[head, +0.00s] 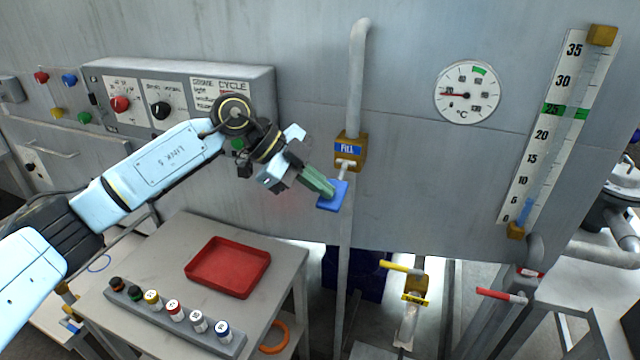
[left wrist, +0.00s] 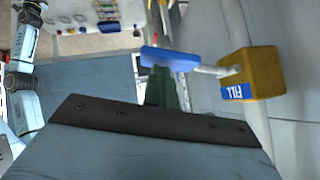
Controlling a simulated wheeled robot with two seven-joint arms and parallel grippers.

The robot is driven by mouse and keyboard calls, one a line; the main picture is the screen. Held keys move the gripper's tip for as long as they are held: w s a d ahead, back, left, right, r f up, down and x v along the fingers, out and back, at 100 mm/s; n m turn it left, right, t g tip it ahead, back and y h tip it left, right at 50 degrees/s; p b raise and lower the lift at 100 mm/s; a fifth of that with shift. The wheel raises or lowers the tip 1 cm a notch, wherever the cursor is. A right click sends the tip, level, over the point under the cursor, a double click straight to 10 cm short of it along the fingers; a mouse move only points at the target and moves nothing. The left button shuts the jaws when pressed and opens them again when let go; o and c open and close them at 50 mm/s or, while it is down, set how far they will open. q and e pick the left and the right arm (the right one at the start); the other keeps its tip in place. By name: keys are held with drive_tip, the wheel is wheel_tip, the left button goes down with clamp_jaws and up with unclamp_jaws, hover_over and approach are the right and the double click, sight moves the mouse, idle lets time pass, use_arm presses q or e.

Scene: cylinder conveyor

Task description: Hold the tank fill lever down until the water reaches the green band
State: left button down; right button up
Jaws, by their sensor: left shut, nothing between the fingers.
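The fill lever is a blue paddle (head: 334,198) on a pale rod from the brass valve labelled FILL (head: 350,150). My left gripper (head: 328,190) is shut and empty, its green fingertips at the paddle's upper face. I cannot tell whether they touch or press it. In the left wrist view the blue paddle (left wrist: 170,59) lies at the tips of the green fingers (left wrist: 160,92), beside the brass valve (left wrist: 252,75). The level gauge (head: 553,140) at the right shows a short blue water column (head: 526,212) just above 0. Its green band (head: 567,112) is around 25, well above the water. My right gripper is out of view.
A dial thermometer (head: 467,93) is on the tank wall. A control panel (head: 180,95) is behind my left arm. Below, a table holds a red tray (head: 228,267) and a rack of capped bottles. Yellow-handled (head: 401,267) and red-handled (head: 500,295) valves are lower right.

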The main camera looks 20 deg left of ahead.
use_arm(q)
drive_tip(key=r+p, duration=0.2)
drive_tip(key=s+r+p, duration=0.1)
drive_tip(key=r+p, duration=0.1)
drive_tip(key=shift+s+r+p, duration=0.1)
drive_tip(key=shift+p, duration=0.3)
drive_tip(key=b+v, duration=0.1)
drive_tip(key=v, duration=0.9)
drive_tip(key=shift+w+b, duration=0.2)
drive_tip(key=shift+b, duration=0.15)
